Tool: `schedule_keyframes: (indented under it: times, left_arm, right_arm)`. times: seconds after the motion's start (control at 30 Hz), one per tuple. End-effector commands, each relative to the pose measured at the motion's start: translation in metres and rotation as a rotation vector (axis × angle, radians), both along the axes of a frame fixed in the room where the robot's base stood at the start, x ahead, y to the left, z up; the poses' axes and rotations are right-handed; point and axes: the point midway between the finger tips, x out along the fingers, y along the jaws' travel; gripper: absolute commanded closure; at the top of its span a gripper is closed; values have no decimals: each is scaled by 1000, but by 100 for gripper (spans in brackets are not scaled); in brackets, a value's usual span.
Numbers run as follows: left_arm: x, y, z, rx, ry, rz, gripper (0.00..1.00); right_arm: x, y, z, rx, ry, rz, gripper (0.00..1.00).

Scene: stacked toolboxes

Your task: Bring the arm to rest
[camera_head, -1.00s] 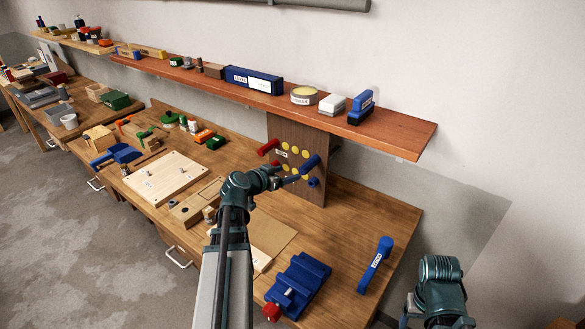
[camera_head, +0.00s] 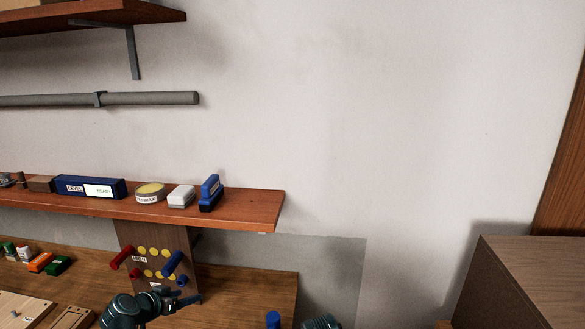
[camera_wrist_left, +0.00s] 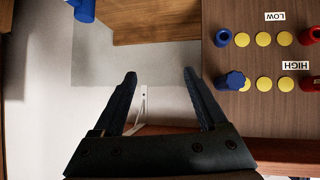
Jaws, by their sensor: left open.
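My left arm enters at the bottom of the head view, and its gripper (camera_head: 184,297) is beside the lower part of the upright brown board (camera_head: 150,238). In the left wrist view the gripper (camera_wrist_left: 160,74) is open, with nothing between its two dark fingers. The board (camera_wrist_left: 258,118) stands to the right of the fingers there, apart from them. A small part of my right arm shows at the bottom edge of the head view; its gripper is out of frame.
The board carries yellow discs (camera_wrist_left: 263,39) and red and blue pegs (camera_head: 172,264). The workbench (camera_head: 255,287) lies below. A brown cabinet (camera_head: 540,290) stands at right.

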Motion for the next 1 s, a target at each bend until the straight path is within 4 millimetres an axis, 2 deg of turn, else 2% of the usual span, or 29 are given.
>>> schedule_keyframes:
  times: [0.03,0.1,0.2,0.3,0.4,0.53,0.7,0.83,1.0]
  left_arm:
    - [-5,-42,-17,-7,73,-64,25]
    - [-16,-88,-37,-8,187,-128,25]
    - [-40,-143,-63,14,351,-196,25]
    - [-70,-189,-86,62,511,-236,25]
    - [-103,-223,-104,136,659,-242,25]
    - [-143,-250,-120,254,809,-209,25]
    - [-179,-265,-127,388,914,-135,25]
    - [-192,-269,-127,445,945,-91,25]
    - [-196,-269,-127,466,956,-71,25]
  right_arm:
    - [0,0,-5,0,0,0,24]
    - [0,0,-7,0,0,0,24]
    - [0,0,-11,0,0,0,24]
    - [0,0,-15,0,0,-1,24]
    - [0,0,-20,0,0,-1,24]
    - [0,0,-24,0,0,-1,24]
    - [0,0,-28,0,0,-1,24]
    - [0,0,-29,0,0,-1,24]
    - [0,0,-29,0,0,-1,24]
